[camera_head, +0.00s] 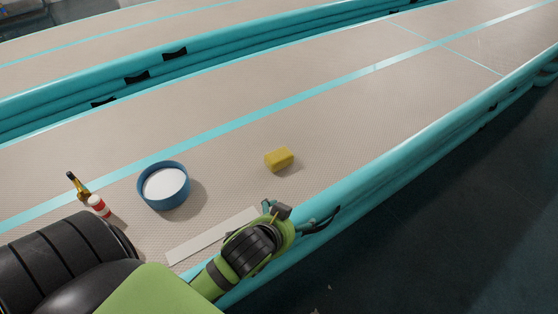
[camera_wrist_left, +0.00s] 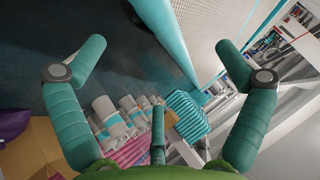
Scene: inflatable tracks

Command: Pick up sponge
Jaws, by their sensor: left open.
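The yellow sponge (camera_head: 279,160) lies on the beige inflatable track, right of the blue round container, in the head view. My left gripper (camera_head: 302,218) is below and slightly right of the sponge in the picture, beside the track's teal edge tube and apart from the sponge. The sponge does not show in that view. My right gripper is not in view.
A blue round container (camera_head: 164,186) with a white inside stands left of the sponge. A dark bottle (camera_head: 78,186) and a red-and-white can (camera_head: 98,206) are farther left. A flat pale strip (camera_head: 205,240) lies near my arm. The track beyond the sponge is clear.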

